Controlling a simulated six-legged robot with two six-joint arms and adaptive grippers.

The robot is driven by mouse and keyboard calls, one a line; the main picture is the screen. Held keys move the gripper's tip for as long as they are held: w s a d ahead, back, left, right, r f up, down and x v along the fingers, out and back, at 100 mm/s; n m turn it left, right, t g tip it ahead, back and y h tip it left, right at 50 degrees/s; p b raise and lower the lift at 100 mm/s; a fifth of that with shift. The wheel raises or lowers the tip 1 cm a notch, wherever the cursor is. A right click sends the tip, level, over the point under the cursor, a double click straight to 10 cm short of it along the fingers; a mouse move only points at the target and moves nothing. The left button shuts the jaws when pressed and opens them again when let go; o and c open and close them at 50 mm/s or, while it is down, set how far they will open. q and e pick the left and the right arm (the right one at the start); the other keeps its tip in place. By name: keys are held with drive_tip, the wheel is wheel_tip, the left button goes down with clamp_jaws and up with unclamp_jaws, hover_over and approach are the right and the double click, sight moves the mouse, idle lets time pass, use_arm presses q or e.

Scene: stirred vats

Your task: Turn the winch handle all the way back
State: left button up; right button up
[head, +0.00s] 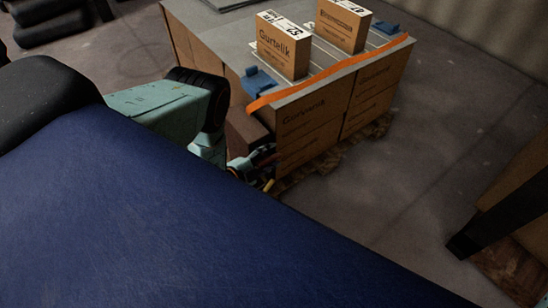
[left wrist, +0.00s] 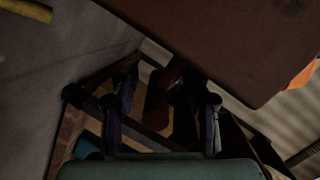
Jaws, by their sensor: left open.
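A dark reddish, rounded grip (left wrist: 157,110) shows between the fingers in the left wrist view. It looks like the winch handle, but the dim light hides how it joins on. My left gripper (left wrist: 170,96) is open, with one finger on each side of the grip. I cannot tell whether either finger touches it. In the head view my left gripper (head: 259,166) is low beside the near corner of the carton stack, partly hidden. A brown block (head: 246,131) is just above it there. The winch itself is not clearly seen. My right gripper is not in view.
Large cartons (head: 345,108) stand on a wooden pallet (head: 340,152), with an orange strap (head: 335,72) along their top edge. Two small cartons, one nearer (head: 283,50) and one farther (head: 343,25), sit on top. Bare floor (head: 440,110) lies to the right.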

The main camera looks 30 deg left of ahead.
use_arm(q)
drive_tip(key=shift+x, duration=0.8)
drive_tip(key=shift+c, duration=0.3)
clamp_jaws()
